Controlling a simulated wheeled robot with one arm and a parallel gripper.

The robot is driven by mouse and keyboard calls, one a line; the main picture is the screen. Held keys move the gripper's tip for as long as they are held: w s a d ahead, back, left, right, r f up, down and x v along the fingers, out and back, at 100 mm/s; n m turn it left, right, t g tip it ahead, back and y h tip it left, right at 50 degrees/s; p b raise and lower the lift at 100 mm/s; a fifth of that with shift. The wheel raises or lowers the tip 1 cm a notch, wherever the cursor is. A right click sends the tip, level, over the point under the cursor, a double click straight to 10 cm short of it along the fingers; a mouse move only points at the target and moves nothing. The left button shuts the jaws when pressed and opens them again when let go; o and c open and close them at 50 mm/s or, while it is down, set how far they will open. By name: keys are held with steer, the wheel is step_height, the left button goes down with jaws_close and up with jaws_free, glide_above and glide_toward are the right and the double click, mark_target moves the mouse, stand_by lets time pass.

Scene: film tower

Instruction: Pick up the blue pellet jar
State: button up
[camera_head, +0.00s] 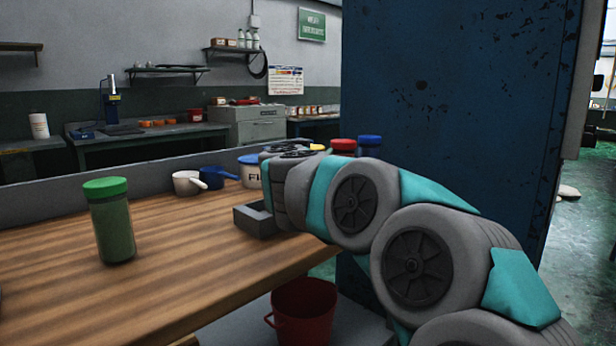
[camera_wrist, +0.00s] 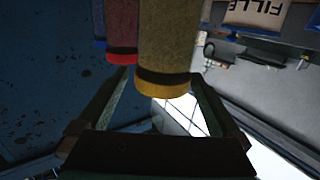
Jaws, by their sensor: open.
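The blue pellet jar shows its blue lid (camera_head: 369,141) in the head view, standing right of a red-lidded jar (camera_head: 343,145) at the table's far end. In the wrist view, which appears upside down, only a narrow strip of blue (camera_wrist: 100,43) shows at the left, beside the red jar (camera_wrist: 123,28). My gripper (camera_wrist: 163,78) is open, and a yellow jar (camera_wrist: 167,45) appears in front of its fingers. I cannot tell whether they touch it. In the head view my arm hides most of the jars and the gripper's fingers.
A green jar (camera_head: 112,225) stands on the wooden table (camera_head: 190,270). A white scoop (camera_head: 187,183), a blue scoop (camera_head: 215,177) and a white filler tub (camera_head: 250,172) stand farther back. A grey tray (camera_head: 243,219) lies beside my arm. A blue panel (camera_head: 450,110) rises behind my arm.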

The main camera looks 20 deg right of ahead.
steer(key=x, duration=0.5)
steer(key=shift+w+f+b, duration=0.2)
steer(key=shift+f+b, duration=0.05)
steer(key=shift+b, duration=0.1)
jaws_close()
stand_by(0.6)
